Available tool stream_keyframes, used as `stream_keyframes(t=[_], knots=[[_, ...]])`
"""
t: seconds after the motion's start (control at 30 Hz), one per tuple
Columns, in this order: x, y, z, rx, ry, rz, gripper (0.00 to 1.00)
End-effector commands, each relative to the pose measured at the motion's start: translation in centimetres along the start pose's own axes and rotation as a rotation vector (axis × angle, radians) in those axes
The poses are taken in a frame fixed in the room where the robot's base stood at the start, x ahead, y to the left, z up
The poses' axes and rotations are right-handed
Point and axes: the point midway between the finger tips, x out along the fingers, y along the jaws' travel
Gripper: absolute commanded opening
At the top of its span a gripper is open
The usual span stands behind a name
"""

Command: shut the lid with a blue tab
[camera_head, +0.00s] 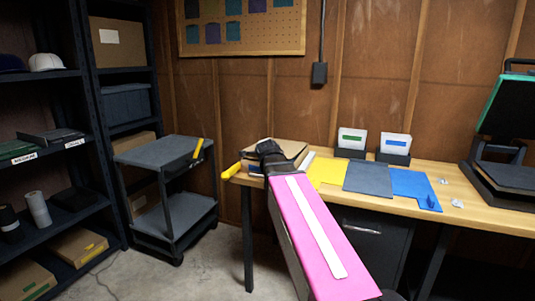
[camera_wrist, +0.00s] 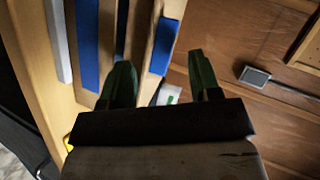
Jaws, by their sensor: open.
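My gripper (camera_wrist: 160,72) is open, its two dark fingers apart, with no object clearly held between them. In the wrist view, a tan wooden or cardboard box (camera_wrist: 142,35) lies beyond the fingers. A blue tab (camera_wrist: 165,45) shows on a tan panel near the fingertips, and a blue strip (camera_wrist: 88,45) is on a face farther left. I cannot tell surely which panel is the lid, or how far it stands open. In the head view, the tan-topped box (camera_head: 291,150) is at the table's left end, partly hidden by my gripper (camera_head: 268,148).
The wooden table (camera_head: 455,188) carries yellow (camera_head: 327,172), grey (camera_head: 368,177) and blue (camera_head: 412,187) sheets. Green-label (camera_head: 352,140) and blue-label (camera_head: 395,146) cards stand behind. A press (camera_head: 500,165) is at right. A grey cart (camera_head: 165,151) and shelves (camera_head: 93,125) stand left.

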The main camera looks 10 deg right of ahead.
Motion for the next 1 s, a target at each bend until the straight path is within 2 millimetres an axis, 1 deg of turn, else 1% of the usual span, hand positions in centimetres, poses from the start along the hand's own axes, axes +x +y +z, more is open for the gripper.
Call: stream_keyframes(t=[0.03, 0.2, 0.3, 0.4, 0.53, 0.77, 0.83, 0.87, 0.93, 0.97, 1.0], knots=[[-1.3, 0.1, -0.1, 0.0, 0.0, -0.002, 0.57], [-4.4, 0.1, -0.3, 0.0, 0.003, 0.0, 0.57], [-6.1, 0.1, -0.5, 0.0, 0.004, 0.001, 0.57], [-7.2, 0.1, -0.6, 0.0, 0.006, 0.003, 0.57], [-7.7, 0.0, -0.7, 0.001, 0.006, 0.003, 0.57], [-7.6, 0.0, -0.6, 0.0, 0.006, 0.004, 0.57], [-7.5, 0.2, -0.6, -0.008, 0.005, 0.011, 0.57], [-7.4, 0.5, -0.5, -0.017, 0.004, 0.019, 0.57], [-7.0, 1.8, -0.2, -0.056, -0.003, 0.051, 0.57], [-6.7, 2.5, -0.1, -0.081, -0.009, 0.07, 0.57], [-6.4, 3.8, 0.2, -0.122, -0.018, 0.102, 0.57]])
